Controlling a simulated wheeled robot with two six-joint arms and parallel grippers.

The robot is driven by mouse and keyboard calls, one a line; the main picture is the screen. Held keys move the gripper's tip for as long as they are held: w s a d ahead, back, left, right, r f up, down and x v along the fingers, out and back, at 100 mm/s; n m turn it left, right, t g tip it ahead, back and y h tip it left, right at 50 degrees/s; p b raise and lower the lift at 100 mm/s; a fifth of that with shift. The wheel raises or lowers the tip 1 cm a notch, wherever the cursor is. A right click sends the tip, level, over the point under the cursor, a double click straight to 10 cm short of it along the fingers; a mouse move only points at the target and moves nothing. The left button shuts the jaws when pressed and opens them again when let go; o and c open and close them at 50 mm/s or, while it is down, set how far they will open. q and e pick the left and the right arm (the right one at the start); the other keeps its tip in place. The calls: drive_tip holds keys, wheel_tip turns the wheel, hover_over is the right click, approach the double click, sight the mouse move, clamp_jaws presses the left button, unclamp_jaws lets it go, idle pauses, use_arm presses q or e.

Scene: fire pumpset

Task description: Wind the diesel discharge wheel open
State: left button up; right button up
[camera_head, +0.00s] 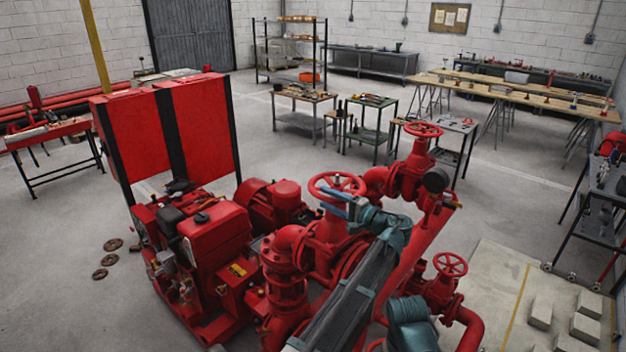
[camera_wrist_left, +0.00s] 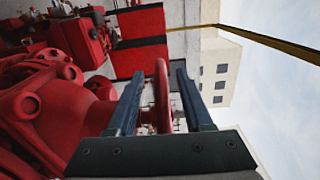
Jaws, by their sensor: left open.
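A red handwheel (camera_head: 337,184) sits on top of a red valve beside the diesel engine (camera_head: 215,235); it appears to be the diesel discharge wheel. My left gripper (camera_head: 323,198) is at the near side of this wheel, its two blue fingers reaching to the rim. In the left wrist view, the wheel's rim (camera_wrist_left: 162,90) stands edge-on between the two open fingers, with a visible gap on either side. My left gripper also shows there (camera_wrist_left: 157,95). My left forearm hides part of the valve and pipework below. My right gripper is not in view.
Another red handwheel (camera_head: 424,130) stands on a valve behind to the right, and a smaller one (camera_head: 451,264) lower right. Red panels (camera_head: 203,125) rise behind the engine. Concrete blocks (camera_head: 585,327) lie at lower right. Open floor surrounds the pumpset.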

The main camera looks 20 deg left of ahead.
use_arm(q)
drive_tip(key=shift+s+a+m+t, duration=0.1)
drive_tip(key=shift+a+m+t, duration=0.3)
drive_tip(key=shift+t, duration=0.2)
drive_tip(key=shift+m+t+h, duration=0.3)
drive_tip(key=shift+t+h, duration=0.1)
